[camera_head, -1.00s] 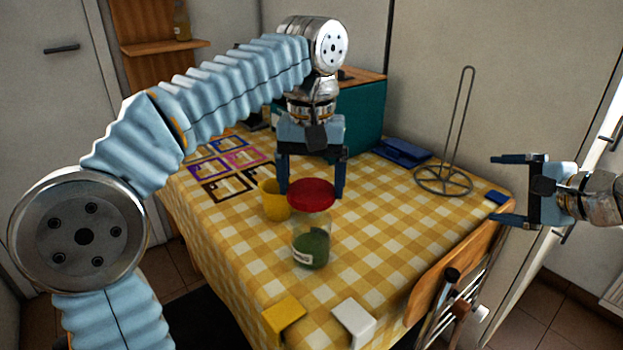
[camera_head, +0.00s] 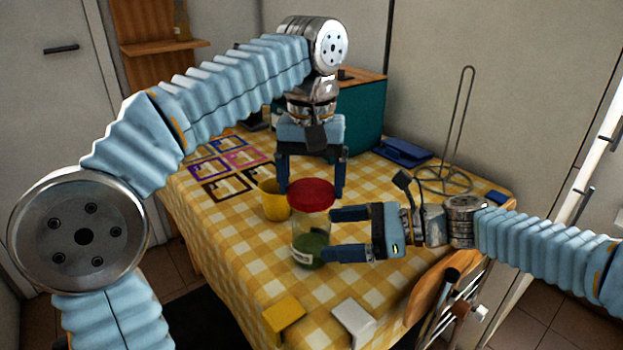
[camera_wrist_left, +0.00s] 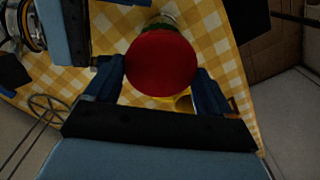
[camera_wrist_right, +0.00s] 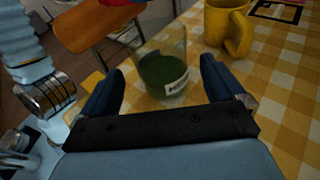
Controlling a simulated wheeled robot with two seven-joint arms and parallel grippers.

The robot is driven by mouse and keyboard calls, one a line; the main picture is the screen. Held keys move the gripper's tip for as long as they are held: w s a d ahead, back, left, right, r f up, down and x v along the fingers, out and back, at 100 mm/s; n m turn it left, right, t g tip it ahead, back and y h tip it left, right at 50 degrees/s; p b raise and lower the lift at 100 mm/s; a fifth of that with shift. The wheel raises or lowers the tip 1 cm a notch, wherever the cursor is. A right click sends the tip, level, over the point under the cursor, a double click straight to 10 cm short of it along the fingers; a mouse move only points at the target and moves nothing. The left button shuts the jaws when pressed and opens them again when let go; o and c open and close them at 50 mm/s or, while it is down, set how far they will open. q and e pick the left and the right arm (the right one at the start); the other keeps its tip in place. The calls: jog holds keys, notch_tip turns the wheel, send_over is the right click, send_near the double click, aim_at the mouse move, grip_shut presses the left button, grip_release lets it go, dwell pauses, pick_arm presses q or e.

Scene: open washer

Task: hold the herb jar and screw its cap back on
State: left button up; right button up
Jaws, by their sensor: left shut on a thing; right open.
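The herb jar (camera_head: 311,226) is clear glass with green contents and a white label, upright on the checkered cloth. My left gripper (camera_head: 311,188) points down and is shut on the red cap (camera_head: 312,196), over the jar's top in the head view. The left wrist view shows the cap (camera_wrist_left: 160,62) between both fingers, hiding most of the jar. My right gripper (camera_head: 332,235) is open and roughly level at the jar's right side. In the right wrist view the jar (camera_wrist_right: 163,78) lies ahead, between the fingertips' directions. Whether cap and jar touch is unclear.
A yellow mug (camera_head: 272,203) stands just left of the jar. A yellow block (camera_head: 284,314) and a white block (camera_head: 354,318) sit at the front edge. A wire holder (camera_head: 445,180) and blue folded item (camera_head: 402,150) are at the back right. A wooden chair (camera_head: 437,283) stands at the right.

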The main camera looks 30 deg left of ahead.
jog(key=shift+x, duration=3)
jog(key=shift+c, duration=0.4)
jog(key=c, duration=0.8)
jog(key=shift+o, duration=0.2)
jog(key=shift+d+f, duration=0.1)
jog(key=shift+f, duration=0.1)
jog(key=o, duration=0.4)
jog(key=shift+c, duration=0.2)
jog(key=c, duration=0.5)
jog(key=shift+r, duration=0.1)
